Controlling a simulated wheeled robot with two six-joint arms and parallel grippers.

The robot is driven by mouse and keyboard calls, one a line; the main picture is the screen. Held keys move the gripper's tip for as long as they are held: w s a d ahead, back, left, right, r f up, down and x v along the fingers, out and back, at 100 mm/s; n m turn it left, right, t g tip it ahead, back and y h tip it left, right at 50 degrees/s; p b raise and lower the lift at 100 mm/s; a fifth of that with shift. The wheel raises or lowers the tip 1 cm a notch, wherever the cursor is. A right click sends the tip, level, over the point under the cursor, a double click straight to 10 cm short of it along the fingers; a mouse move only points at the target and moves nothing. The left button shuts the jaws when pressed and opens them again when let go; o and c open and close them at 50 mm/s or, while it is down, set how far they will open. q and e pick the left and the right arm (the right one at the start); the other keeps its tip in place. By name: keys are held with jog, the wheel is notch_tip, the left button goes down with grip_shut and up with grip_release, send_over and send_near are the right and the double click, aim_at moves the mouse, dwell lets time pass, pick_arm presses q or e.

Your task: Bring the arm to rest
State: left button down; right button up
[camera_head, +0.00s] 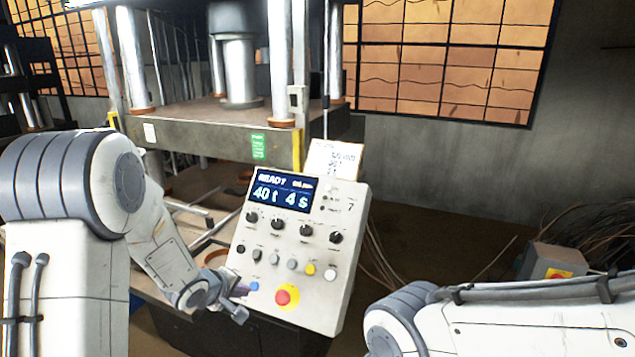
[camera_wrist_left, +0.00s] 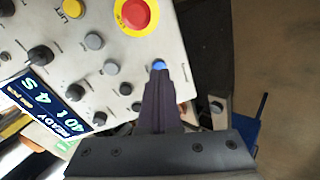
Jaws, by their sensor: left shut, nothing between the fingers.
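My left arm (camera_head: 150,240) reaches in from the left to a tilted white control panel (camera_head: 345,235). My left gripper (camera_head: 241,291) is shut and empty, its fingertips at the blue button (camera_head: 254,286) low on the panel. In the left wrist view the closed fingers (camera_wrist_left: 160,80) point at the blue button (camera_wrist_left: 159,65), which shows just beyond the tips. I cannot tell whether they touch it. My right arm shows at the lower right; its gripper is out of view.
The panel carries a display (camera_head: 283,192) reading "READY 40 t 4 s", several knobs and a red stop button (camera_head: 287,296) on yellow. A press (camera_head: 205,125) with steel columns stands behind. Cables and a grey box (camera_head: 550,262) lie at the right.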

pick_arm(q)
jog(key=s+d+f+m+g+y+b, duration=0.3)
jog(key=s+d+m+b, duration=0.4)
jog(key=s+d+m, duration=0.6)
jog(key=s+d+m+g+b, duration=0.1)
jog(key=s+m+g, duration=0.1)
jog(key=s, duration=0.8)
jog(key=s+d+f+m+g+h+b, duration=0.1)
jog(key=s+m+g+b, duration=0.1)
jog(key=s, duration=0.8)
jog(key=shift+s+d+f+m+g+h, duration=0.15)
jog(key=shift+s+d+m+g+h, duration=0.2)
jog(key=shift+m+g, duration=0.45)
pick_arm(e)
notch_tip(320, 180, down, 12)
pick_arm(q)
jog(key=shift+w, duration=0.15)
